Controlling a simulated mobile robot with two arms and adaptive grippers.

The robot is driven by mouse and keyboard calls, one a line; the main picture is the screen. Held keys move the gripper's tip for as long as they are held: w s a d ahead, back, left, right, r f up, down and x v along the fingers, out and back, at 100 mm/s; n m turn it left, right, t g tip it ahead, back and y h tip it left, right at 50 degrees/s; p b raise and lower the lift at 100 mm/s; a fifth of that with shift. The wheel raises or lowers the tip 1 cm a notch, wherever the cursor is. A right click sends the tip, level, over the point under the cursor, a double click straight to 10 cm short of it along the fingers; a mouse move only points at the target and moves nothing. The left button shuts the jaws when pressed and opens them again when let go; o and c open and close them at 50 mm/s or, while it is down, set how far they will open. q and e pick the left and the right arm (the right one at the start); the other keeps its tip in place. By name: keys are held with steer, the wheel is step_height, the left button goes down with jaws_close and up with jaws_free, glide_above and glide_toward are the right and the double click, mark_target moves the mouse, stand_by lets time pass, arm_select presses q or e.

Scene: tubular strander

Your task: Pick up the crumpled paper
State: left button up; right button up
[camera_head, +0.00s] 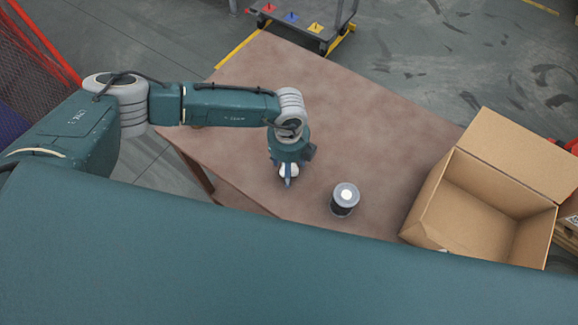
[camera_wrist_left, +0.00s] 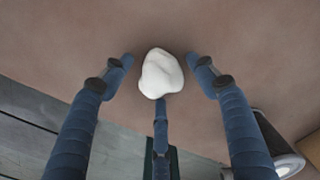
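The crumpled paper (camera_wrist_left: 161,73) is a small white lump on the brown table. In the left wrist view it sits between the spread fingertips of my left gripper (camera_wrist_left: 160,76), with a gap on its left and right sides. The third finger's tip is close below it; I cannot tell if it touches. In the head view my left gripper (camera_head: 288,176) points down over the table, and the white paper (camera_head: 291,169) shows partly behind its fingers. My right gripper is not seen.
A dark can with a light top (camera_head: 345,198) stands on the table (camera_head: 345,110) right of my left gripper. An open, empty-looking cardboard box (camera_head: 470,215) is at the table's right. The table's far part is clear. A cart (camera_head: 305,22) stands beyond it.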

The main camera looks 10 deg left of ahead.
arm_select(q)
steer(key=c, duration=0.5)
steer(key=shift+o, duration=0.2)
steer(key=shift+r, duration=0.1)
